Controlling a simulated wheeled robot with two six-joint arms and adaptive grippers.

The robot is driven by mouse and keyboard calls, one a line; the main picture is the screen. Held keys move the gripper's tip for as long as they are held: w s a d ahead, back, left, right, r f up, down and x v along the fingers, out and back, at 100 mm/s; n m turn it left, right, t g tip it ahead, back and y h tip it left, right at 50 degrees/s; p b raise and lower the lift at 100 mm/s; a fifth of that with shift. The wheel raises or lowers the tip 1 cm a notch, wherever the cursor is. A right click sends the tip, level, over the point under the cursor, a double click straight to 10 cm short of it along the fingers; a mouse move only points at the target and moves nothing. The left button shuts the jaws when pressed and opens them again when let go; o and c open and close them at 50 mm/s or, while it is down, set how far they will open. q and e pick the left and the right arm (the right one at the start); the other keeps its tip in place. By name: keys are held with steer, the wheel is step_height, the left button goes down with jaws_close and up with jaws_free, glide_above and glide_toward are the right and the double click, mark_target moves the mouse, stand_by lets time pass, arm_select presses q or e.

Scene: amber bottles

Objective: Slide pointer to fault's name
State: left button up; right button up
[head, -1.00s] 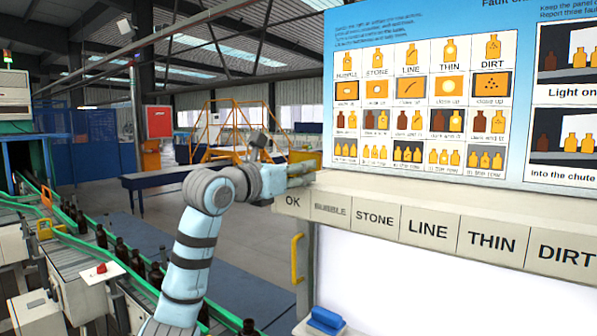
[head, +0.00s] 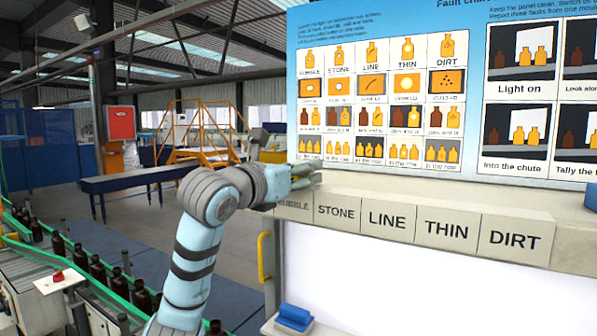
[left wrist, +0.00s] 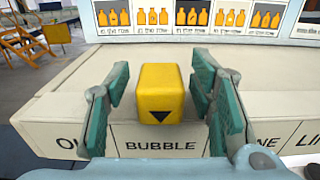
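The yellow block pointer (left wrist: 158,92), with a black down-pointing triangle, stands on the pale ledge (left wrist: 275,100) above the word BUBBLE (left wrist: 160,146) in the left wrist view. My left gripper (left wrist: 160,95) has its green-padded fingers on either side of it, with a gap showing on both sides. In the head view my left gripper (head: 303,178) is at the ledge's left end, and the pointer cannot be made out there. The ledge front carries STONE (head: 337,212), LINE (head: 387,220), THIN (head: 447,231) and DIRT (head: 514,240); OK is hidden by my arm. My right gripper is out of view.
The fault chart (head: 380,90) rises behind the ledge. A blue block (head: 294,316) lies below the ledge, near a yellow handle (head: 264,258). Dark bottles (head: 97,268) stand on a conveyor at lower left. The ledge right of my gripper looks clear.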

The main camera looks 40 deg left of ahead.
arm_select(q)
steer(key=s+d, duration=0.1)
steer(key=s, duration=0.6)
steer(key=shift+s+d, duration=0.2)
steer(key=shift+w, duration=0.15)
